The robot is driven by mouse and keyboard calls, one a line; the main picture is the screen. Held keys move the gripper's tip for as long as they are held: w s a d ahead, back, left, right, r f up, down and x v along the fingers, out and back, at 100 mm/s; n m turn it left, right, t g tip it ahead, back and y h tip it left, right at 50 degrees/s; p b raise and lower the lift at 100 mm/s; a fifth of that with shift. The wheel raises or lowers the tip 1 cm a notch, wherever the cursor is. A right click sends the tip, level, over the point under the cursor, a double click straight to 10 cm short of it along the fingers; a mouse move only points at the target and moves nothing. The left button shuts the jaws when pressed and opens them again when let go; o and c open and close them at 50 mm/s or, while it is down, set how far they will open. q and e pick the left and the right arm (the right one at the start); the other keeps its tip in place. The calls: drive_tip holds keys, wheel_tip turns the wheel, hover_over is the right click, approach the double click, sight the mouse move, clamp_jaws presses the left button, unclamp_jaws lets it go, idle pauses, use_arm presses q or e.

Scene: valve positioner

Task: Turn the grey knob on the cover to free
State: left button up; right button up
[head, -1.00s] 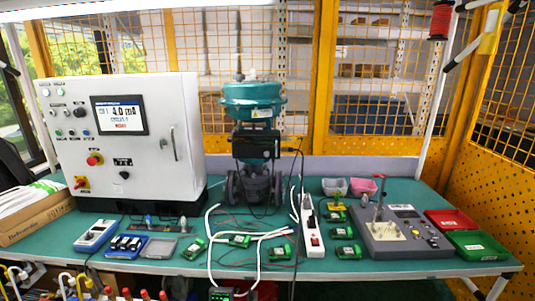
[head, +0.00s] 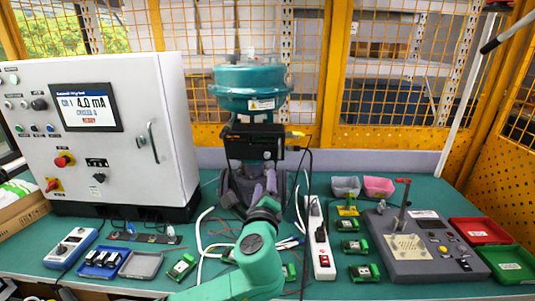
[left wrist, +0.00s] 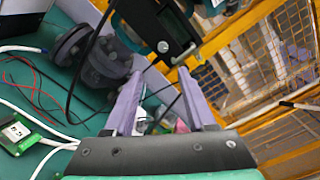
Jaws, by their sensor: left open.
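The valve positioner is a black box (head: 252,142) mounted on the teal valve (head: 249,90) at the back middle of the bench. A small round pale-grey knob (head: 267,155) shows low on its cover. In the left wrist view the positioner's dark cover (left wrist: 158,20) is at the top, tilted, with the round knob (left wrist: 163,46) near its lower edge. Which way the knob points is too small to tell. My left gripper (head: 265,182) is open and empty, below and in front of the positioner, apart from the knob. Its two fingers also show in the left wrist view (left wrist: 160,76).
A white control cabinet (head: 110,125) stands at left. A black cable hangs right of the positioner. A white power strip (head: 320,240), small green modules (head: 364,272) and a grey test unit (head: 425,262) occupy the right side. Loose wires lie around my left arm.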

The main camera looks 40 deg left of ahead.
sight(267, 156)
use_arm(q)
drive_tip(key=x, duration=0.3)
drive_tip(key=p+x, duration=0.1)
drive_tip(key=x, duration=0.2)
drive_tip(key=r+p+x, duration=0.1)
drive_tip(key=x, duration=0.2)
drive_tip(key=shift+s, duration=0.1)
drive_tip(key=x, duration=0.3)
drive_tip(key=shift+p, duration=0.35)
drive_tip(key=shift+a, duration=0.1)
drive_tip(key=shift+c, duration=0.3)
drive_tip(key=shift+w+f, duration=0.1)
drive_tip(key=shift+w, duration=0.1)
clamp_jaws()
use_arm(e)
drive_tip(key=s+d+r, duration=0.1)
drive_tip(key=s+r, duration=0.1)
drive_tip(key=s, duration=0.1)
drive_tip(key=shift+d+r, duration=0.35)
